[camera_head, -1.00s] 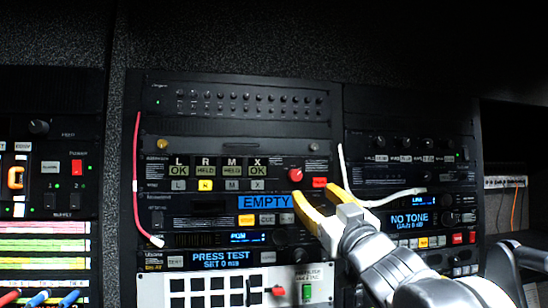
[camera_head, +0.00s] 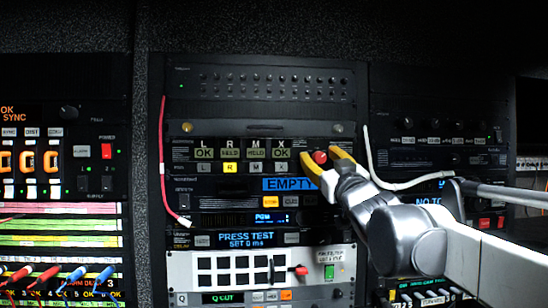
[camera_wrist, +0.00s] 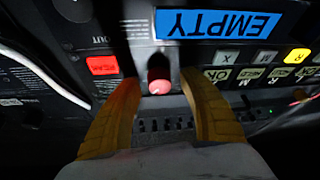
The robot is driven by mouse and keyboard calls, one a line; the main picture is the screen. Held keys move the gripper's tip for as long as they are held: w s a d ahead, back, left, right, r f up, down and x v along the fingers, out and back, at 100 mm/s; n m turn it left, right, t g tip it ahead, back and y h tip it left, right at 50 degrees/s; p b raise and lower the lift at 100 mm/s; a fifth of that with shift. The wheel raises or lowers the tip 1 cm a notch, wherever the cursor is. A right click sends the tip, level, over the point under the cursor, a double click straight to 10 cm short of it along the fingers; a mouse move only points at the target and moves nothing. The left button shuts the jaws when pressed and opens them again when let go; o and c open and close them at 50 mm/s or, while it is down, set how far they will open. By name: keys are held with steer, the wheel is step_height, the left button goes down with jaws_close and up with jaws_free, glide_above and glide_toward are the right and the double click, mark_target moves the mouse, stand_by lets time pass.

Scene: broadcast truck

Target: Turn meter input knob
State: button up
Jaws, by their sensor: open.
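A round red knob (camera_head: 320,157) sits on the black meter panel (camera_head: 232,142) marked L, R, M and X, at the right end of its rows of buttons. Its label is too small to read. In the wrist view the knob (camera_wrist: 159,80) shows between the fingertips, its white mark at the near edge. My gripper (camera_head: 324,156) is open, with yellow fingers on either side of the knob. In the wrist view my gripper (camera_wrist: 157,77) has visible gaps on both sides of the knob, so the fingers look apart from it.
A red button (camera_wrist: 102,65) lies close beside the left finger in the wrist view. A blue EMPTY display (camera_head: 289,184) is just below the knob. A white cable (camera_head: 385,182) hangs right of the gripper, and a red cable (camera_head: 162,160) hangs far left.

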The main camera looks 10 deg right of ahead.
steer(key=shift+s, duration=0.1)
jaws_close()
steer(key=shift+n, duration=0.3)
steer(key=n+y, duration=0.1)
steer(key=n, duration=0.2)
steer(key=n+g+y+p, duration=0.1)
steer(key=n, duration=0.1)
steer(key=shift+r+n+y+p, duration=0.15)
steer(key=shift+n+y+p, duration=0.15)
steer(key=shift+n+y, duration=0.1)
steer(key=n+g+y, duration=0.1)
steer(key=n, duration=0.1)
steer(key=n+g+y+p, duration=0.1)
steer(key=n, duration=0.2)
steer(key=shift+p, duration=0.3)
steer(key=shift+n, duration=0.3)
jaws_free()
